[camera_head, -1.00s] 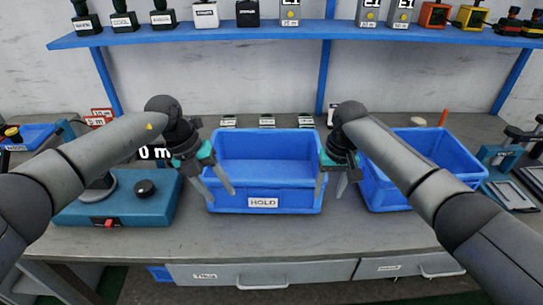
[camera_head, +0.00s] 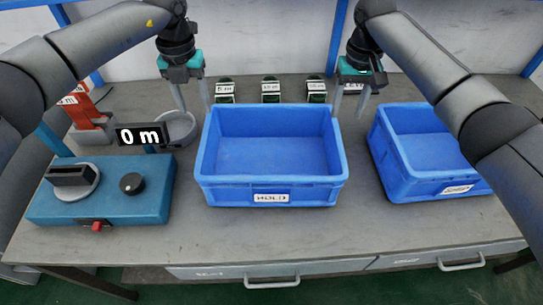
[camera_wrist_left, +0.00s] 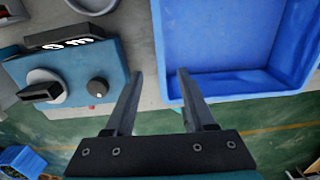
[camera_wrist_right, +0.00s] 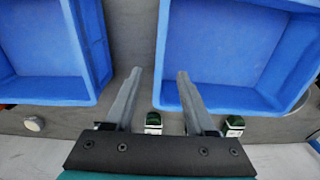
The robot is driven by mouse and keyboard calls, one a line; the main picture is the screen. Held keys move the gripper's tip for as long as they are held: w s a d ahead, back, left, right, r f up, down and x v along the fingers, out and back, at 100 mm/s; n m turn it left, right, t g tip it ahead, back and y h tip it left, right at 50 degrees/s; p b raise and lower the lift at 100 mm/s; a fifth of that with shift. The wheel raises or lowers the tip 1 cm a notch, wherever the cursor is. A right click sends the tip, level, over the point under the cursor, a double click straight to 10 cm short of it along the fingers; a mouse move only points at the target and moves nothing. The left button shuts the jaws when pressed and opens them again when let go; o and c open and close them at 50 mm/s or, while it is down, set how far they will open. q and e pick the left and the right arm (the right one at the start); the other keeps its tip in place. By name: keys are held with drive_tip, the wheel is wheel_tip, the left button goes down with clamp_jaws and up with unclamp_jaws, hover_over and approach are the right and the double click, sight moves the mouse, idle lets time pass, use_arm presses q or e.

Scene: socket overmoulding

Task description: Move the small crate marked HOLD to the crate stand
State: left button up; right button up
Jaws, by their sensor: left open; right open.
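The blue crate marked HOLD (camera_head: 270,183) stands upright and empty on the bench, its label facing me. It also shows at the right in the left wrist view (camera_wrist_left: 225,92) and at the right in the right wrist view (camera_wrist_right: 235,45). My left gripper (camera_head: 193,110) is open and empty at its back left corner. My right gripper (camera_head: 350,115) is open and empty near its back right corner, in the gap before the second crate. In each wrist view one finger overlaps the HOLD crate's edge; I cannot tell whether they touch. I cannot identify the crate stand.
A second blue crate (camera_head: 397,187) stands to the right. A teal device (camera_head: 110,207) with a knob and a 0 m display (camera_head: 141,136) stands to the left. Several small labelled green items (camera_head: 270,90) lie behind the HOLD crate. Drawers are under the bench front; a bare strip lies before the crate.

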sight(207, 145)
use_arm(q)
wheel_tip(207, 145, down, 15)
drive_tip(key=shift+f, duration=0.1)
use_arm(e)
wheel_tip(207, 145, down, 15)
drive_tip(key=shift+f, duration=0.15)
use_arm(q)
clamp_jaws()
use_arm(e)
clamp_jaws()
use_arm(q)
drive_tip(key=shift+w, duration=0.1)
use_arm(e)
drive_tip(key=shift+w, duration=0.1)
idle(0.8)
